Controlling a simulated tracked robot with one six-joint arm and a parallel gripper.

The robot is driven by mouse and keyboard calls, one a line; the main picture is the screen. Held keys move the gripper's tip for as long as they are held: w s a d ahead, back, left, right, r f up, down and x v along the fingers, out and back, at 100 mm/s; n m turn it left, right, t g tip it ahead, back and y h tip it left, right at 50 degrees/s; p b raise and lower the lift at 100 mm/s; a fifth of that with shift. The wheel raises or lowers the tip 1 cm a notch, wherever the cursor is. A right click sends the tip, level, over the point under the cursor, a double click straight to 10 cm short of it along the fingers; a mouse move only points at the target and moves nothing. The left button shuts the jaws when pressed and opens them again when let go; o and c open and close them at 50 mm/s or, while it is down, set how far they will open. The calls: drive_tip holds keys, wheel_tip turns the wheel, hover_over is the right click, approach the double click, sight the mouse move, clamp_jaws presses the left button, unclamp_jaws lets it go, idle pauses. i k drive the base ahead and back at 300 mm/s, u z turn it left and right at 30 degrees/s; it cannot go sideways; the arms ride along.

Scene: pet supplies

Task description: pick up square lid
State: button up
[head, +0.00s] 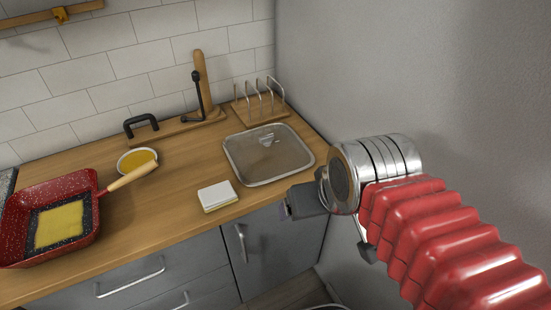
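The square lid (268,154) looks like a clear, rounded-square glass lid with a pale metal rim. My gripper (303,203) is in front of and to the right of the lid, near the counter's front edge, and apart from the lid in the picture. My wrist hides part of the gripper, so I cannot tell whether it is open or shut. I see nothing held in it.
A white-topped block (217,195) lies left of the lid near the front edge. A red speckled pan (85,185) and a bowl of yellow contents (138,162) stand further left. A wooden rack (259,106) stands behind the lid. A grey wall (420,70) rises at right.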

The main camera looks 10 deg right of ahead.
sight(254, 164)
drive_tip(key=u, duration=0.15)
drive_tip(key=k, duration=0.5)
drive_tip(key=u, duration=0.6)
drive_tip(key=k, duration=0.85)
drive_tip(key=u, duration=0.55)
drive_tip(key=i, duration=1.8)
drive_tip(key=z, duration=0.6)
